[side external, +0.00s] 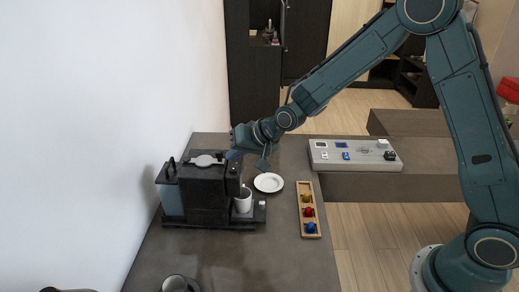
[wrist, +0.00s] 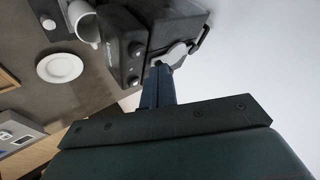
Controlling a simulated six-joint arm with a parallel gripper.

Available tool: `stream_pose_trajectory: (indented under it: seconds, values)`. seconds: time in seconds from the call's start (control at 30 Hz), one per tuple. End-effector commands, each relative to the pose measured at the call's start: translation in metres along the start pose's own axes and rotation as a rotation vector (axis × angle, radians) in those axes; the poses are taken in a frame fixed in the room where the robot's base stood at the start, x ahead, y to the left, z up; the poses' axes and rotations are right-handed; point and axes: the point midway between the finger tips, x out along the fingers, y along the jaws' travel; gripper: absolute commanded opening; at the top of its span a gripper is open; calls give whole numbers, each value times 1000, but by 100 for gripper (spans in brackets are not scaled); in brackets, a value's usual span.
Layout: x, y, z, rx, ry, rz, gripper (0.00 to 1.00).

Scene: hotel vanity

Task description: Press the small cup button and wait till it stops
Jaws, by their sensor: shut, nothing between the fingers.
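The black coffee machine (side external: 205,190) stands on the counter, with a white cup (side external: 243,202) under its spout. In the wrist view, the machine (wrist: 118,25) shows two round buttons on its front, one button (wrist: 136,50) above the other button (wrist: 133,82) in the picture. I cannot read which is the small cup one. My gripper (side external: 234,154) is shut and empty, its fingertips at the machine's top front edge. In the wrist view my fingertips (wrist: 158,68) are just right of the buttons; contact is unclear. The cup (wrist: 85,22) also shows there.
A white saucer (side external: 268,182) lies right of the machine. A wooden tray (side external: 301,188) with colored capsules lies farther right. A grey panel (side external: 340,164) with switches sits behind the tray. A white wall bounds the left side. The front counter is mostly clear.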

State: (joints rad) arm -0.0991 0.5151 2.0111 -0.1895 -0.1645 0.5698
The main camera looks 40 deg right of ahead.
Motion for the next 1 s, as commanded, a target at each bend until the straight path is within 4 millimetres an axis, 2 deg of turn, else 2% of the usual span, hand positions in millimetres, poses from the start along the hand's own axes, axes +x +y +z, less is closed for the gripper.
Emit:
stream_pose_trajectory:
  seconds: [0.3,1.0]
  values:
    - [9,7,7,-1,0,0,0]
    - [9,7,7,0,0,0,0]
